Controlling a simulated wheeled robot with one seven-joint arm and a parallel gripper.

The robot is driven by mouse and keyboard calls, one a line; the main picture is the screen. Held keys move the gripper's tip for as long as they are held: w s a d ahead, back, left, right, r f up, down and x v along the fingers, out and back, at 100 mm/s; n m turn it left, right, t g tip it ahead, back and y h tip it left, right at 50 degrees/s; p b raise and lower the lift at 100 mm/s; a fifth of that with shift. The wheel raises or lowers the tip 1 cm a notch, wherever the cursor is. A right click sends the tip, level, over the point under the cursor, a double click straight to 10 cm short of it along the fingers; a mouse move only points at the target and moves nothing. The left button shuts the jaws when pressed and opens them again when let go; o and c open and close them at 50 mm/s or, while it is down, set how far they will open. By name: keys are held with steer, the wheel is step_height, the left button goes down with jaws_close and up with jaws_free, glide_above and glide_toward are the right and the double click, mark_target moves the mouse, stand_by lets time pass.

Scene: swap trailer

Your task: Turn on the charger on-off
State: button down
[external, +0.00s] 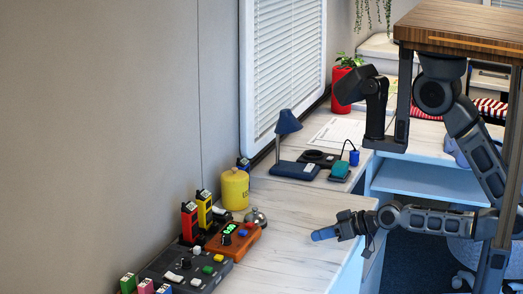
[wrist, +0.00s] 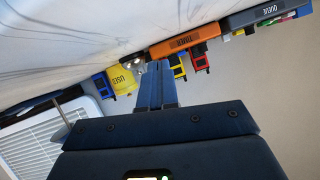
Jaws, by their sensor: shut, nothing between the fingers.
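I see no label reading charger, so I cannot tell for sure which device it is. A teal device (external: 340,169) with a cord and a blue plug (external: 354,157) lies on the far part of the desk. Next to it is a dark flat pad (external: 316,157). No on-off switch on them can be made out. My gripper (external: 324,234) is shut and empty, held in front of the desk's near right part, pointing left.
The orange box (external: 236,240) and a dark panel with buttons (external: 184,274) stand at the near left. A yellow canister (external: 234,188) and red and yellow radios (external: 189,222) stand by the wall. A blue lamp (external: 288,123) stands farther back. The desk's middle (external: 290,210) is clear.

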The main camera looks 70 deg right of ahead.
mark_target(217, 210)
steer(key=w+a, duration=0.1)
steer(key=w, duration=0.3)
steer(key=w+a+r+y, duration=0.1)
steer(key=w, duration=0.3)
steer(key=w+a+n+g+y+p, duration=0.1)
steer(key=w, duration=0.3)
steer(key=shift+w+a+r, duration=0.2)
steer(key=shift+r, duration=0.1)
steer(key=w+r, duration=0.1)
steer(key=w, duration=0.2)
steer(key=w+r+n+g+y, duration=0.1)
steer(key=w+r, duration=0.1)
steer(key=w, duration=0.1)
steer(key=w+a+r+n+g, duration=0.1)
steer(key=w, duration=0.3)
steer(key=shift+r+p, duration=0.35)
steer(key=shift+r, duration=0.05)
steer(key=w+d+r+m+g+h+b, duration=0.1)
steer(key=w+d+r+g+h+b, duration=0.3)
steer(key=d+r, duration=0.4)
steer(key=w+d+g, duration=0.1)
steer(key=w+d, duration=0.1)
steer(key=shift+w+m+b, duration=0.3)
steer(key=shift+w, duration=0.1)
steer(key=shift+d+f, duration=0.1)
steer(key=b+x, duration=0.2)
steer(key=x, duration=1.2)
steer(key=shift+s, duration=0.15)
